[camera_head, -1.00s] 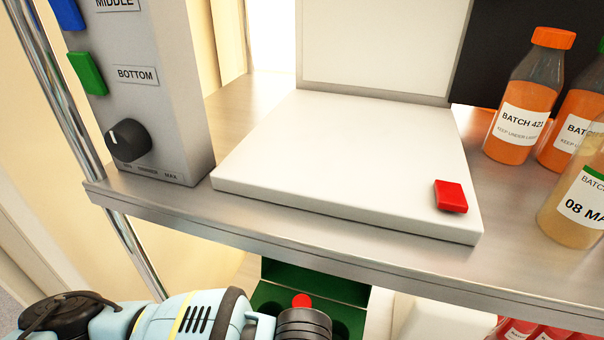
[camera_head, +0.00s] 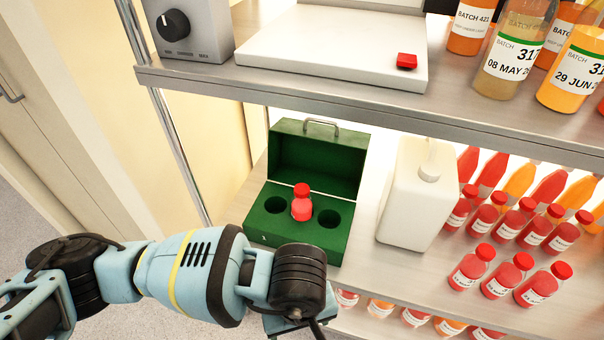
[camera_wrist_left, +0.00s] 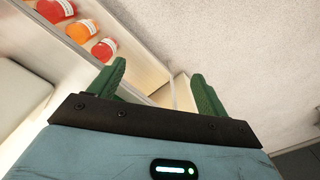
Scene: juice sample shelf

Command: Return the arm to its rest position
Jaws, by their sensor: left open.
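My left arm comes in from the left in the head view and reaches across in front of the lower shelf. Its fingers are outside that view, below the bottom edge. In the left wrist view my left gripper (camera_wrist_left: 158,85) shows two green fingers spread apart with nothing between them. Floor and a shelf edge show beyond the fingers. My right arm is not in view.
A green open case (camera_head: 300,225) holds a small red bottle (camera_head: 302,205) in its middle hole, with empty holes either side. A white jug (camera_head: 408,195) and several red bottles (camera_head: 468,268) stand to the right. Above is a white plate (camera_head: 330,50) with a red button.

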